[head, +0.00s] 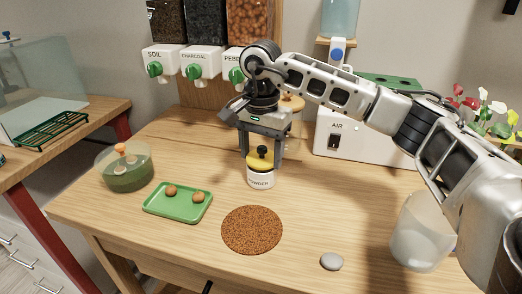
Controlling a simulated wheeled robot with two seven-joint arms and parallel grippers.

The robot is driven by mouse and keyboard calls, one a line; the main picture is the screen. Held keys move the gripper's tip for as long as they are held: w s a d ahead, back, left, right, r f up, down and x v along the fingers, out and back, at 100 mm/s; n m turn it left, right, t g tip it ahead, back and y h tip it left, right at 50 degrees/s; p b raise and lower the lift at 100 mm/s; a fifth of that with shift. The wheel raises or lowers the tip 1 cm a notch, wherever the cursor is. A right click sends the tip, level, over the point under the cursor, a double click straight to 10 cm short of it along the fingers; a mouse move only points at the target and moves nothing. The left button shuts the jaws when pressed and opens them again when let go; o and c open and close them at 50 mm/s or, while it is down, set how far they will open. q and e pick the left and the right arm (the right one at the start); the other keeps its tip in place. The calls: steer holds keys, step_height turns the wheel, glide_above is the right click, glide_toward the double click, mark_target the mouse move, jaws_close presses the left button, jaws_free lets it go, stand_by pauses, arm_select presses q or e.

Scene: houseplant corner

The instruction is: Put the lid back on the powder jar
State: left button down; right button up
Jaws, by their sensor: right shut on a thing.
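The powder jar (261,181), small and white with a dark "POWDER" label, stands upright on the wooden table near the middle. Its yellow lid (258,165), with a black knob, is at the jar's mouth. I cannot tell whether it is fully seated or just above the rim. My right gripper (262,157) points down over the jar and is shut on the lid, one finger on either side. My left gripper is not in view.
A green tray (177,215) with small brown balls and a green-filled glass bowl (126,180) are to the left. A round brown mat (252,230) lies in front, with a grey stone (331,261) and a translucent cup (420,235) to the right. Dispensers (204,62) and a white AIR box (365,140) stand behind.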

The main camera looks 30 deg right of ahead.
stand_by(0.8)
steer(key=shift+f, duration=0.1)
stand_by(0.7)
stand_by(0.4)
steer(key=o, duration=1.3)
